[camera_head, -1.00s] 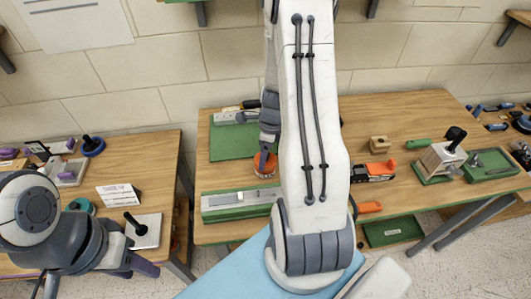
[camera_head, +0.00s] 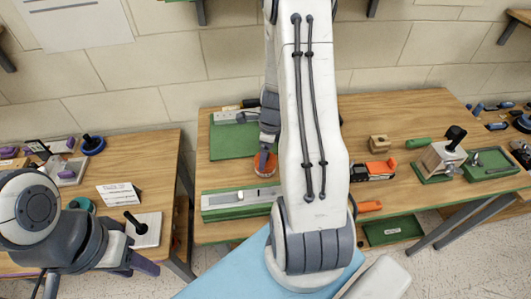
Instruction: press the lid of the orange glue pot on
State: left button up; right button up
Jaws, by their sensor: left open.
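The orange glue pot (camera_head: 265,165) stands on the middle table, at the front edge of a green mat. My right arm runs up the middle of the view, and its gripper (camera_head: 264,149) comes down at the pot's top. Its dark fingers overlap the pot's upper part. I cannot tell whether they touch it or whether they are open or shut. The lid cannot be made out there. My left gripper (camera_head: 143,263) is low at the left, beyond my folded left arm, by the left table's front edge. It is open and partly hidden, with nothing seen in it.
A green-based tray with a grey bar (camera_head: 240,198) lies in front of the pot. The green mat (camera_head: 228,143) lies behind it. My right arm hides the table's middle.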

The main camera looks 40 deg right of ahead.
jog(key=shift+f, duration=0.4)
jog(key=o, duration=1)
jog(key=shift+o, duration=0.2)
jog(key=shift+r, duration=0.15)
